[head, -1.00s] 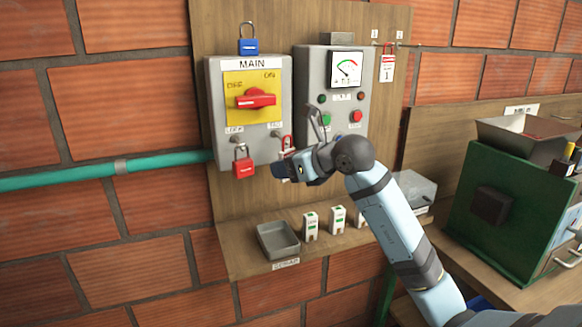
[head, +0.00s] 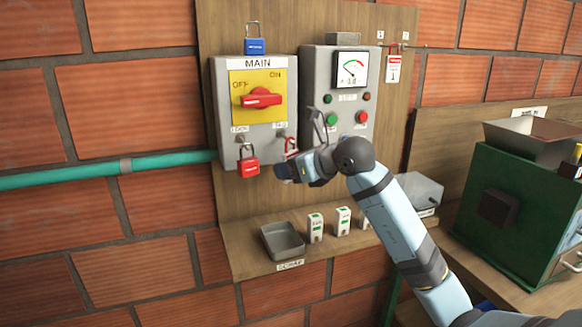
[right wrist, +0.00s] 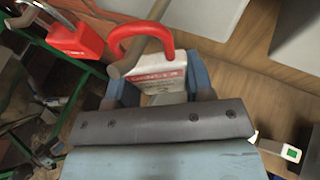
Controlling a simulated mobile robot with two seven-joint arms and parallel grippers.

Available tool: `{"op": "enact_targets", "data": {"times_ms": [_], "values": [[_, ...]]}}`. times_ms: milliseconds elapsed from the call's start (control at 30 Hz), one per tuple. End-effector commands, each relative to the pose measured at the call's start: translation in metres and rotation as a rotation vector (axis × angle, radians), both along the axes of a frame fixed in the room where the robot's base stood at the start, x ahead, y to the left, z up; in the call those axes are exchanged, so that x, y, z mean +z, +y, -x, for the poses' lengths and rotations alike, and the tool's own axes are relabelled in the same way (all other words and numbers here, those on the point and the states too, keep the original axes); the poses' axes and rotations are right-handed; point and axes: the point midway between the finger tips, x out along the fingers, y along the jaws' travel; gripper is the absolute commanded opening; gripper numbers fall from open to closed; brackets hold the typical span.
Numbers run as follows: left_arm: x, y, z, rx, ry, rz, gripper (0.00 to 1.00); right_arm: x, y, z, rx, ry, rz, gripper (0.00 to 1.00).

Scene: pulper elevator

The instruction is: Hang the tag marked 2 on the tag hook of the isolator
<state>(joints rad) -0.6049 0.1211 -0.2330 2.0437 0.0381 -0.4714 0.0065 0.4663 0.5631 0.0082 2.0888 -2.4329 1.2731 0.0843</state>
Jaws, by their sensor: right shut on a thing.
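The isolator (head: 227,83) is a grey box marked MAIN with a red rotary handle (head: 262,98) on a yellow plate. A red padlock (head: 248,163) hangs at its LOCK point. The tag hook (head: 280,138) is the small peg under the TAG label. My right gripper (head: 290,172) is at the box's lower right, shut on a white tag with a red loop (right wrist: 160,75). In the right wrist view, the red loop surrounds a peg-like rod; contact is unclear. The tag's number is not readable. My left gripper is out of view.
A meter box (head: 312,75) with buttons is close on the right. Another tag (head: 393,68) hangs at the upper right. A tray (head: 283,240) and small white blocks (head: 315,228) are on the shelf below.

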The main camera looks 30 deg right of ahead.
Motion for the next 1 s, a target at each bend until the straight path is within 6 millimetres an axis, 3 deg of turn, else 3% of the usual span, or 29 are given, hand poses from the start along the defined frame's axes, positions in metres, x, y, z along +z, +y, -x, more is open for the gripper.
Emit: {"op": "enact_targets", "data": {"times_ms": [33, 67, 100, 167, 200, 567, 1000], "values": [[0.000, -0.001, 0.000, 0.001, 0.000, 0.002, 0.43, 0.000, 0.000, 0.000, 0.000, 0.000, 0.000, 0.25], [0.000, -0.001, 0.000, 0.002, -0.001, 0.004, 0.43, 0.000, 0.000, 0.000, 0.000, 0.000, 0.000, 0.53], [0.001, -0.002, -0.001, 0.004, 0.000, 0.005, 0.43, 0.000, 0.000, 0.000, 0.000, 0.000, 0.000, 0.62], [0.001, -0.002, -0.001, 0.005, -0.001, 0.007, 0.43, 0.000, 0.000, 0.000, 0.000, 0.000, 0.000, 0.76], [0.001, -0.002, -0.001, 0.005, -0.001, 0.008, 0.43, 0.000, 0.000, 0.000, 0.000, 0.000, 0.000, 0.78], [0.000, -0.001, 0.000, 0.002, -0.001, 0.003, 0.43, 0.002, -0.002, 0.007, -0.001, -0.001, 0.000, 0.78], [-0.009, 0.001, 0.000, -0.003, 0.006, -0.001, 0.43, 0.037, -0.026, 0.088, -0.001, -0.002, 0.003, 0.78]]}}
